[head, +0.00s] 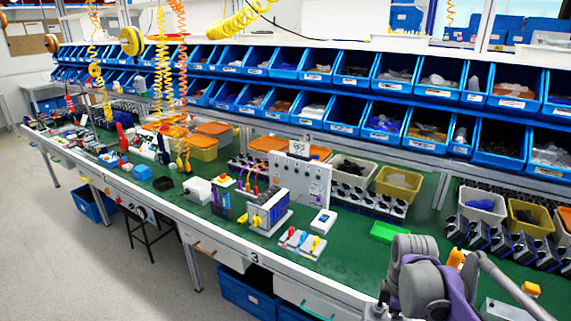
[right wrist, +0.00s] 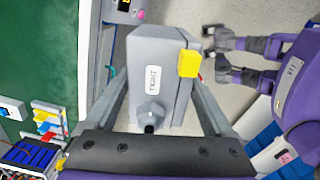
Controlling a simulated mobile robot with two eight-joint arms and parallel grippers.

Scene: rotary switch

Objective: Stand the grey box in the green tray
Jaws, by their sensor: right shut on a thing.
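In the right wrist view my right gripper (right wrist: 158,78) is shut on the grey box (right wrist: 170,50), with one finger on each side. The box has a white label, a round knob with a dark tip, and a yellow square at its right edge. In that view it is held over the floor beside the bench edge. The green tray (head: 388,232) lies on the bench in the head view, left of my right arm, and looks empty. My right gripper is not clearly seen in the head view.
Bins (head: 398,182) and dark parts stand behind. Blue bins (head: 503,137) fill the shelves above.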

